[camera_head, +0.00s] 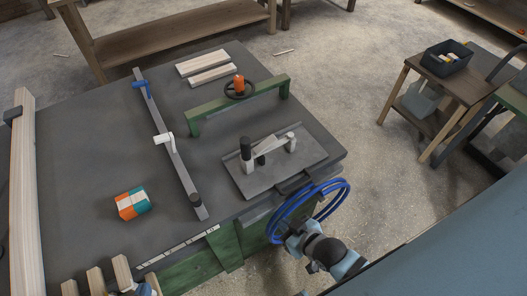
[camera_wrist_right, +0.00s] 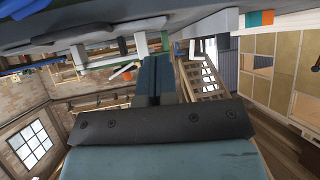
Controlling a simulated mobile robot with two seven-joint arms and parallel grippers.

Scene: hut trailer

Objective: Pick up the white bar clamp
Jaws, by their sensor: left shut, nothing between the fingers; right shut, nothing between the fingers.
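The white bar clamp (camera_head: 163,139) shows in the head view as a white head on a long grey bar (camera_head: 180,172) lying across the dark workbench. A blue clamp part (camera_head: 141,85) sits near the bar's far end. My right gripper (camera_wrist_right: 158,78) is shut and empty in the right wrist view; in the head view its arm is at the bench's right front corner, beside blue hoops and well away from the clamp.
The workbench top (camera_head: 95,150) holds an orange, white and teal block (camera_head: 132,203), a metal plate fixture (camera_head: 275,172), a green rail (camera_head: 235,105) and pale boards (camera_head: 205,65). Blue hoops (camera_head: 345,187) hang at the right front. Bare bench lies left of the bar.

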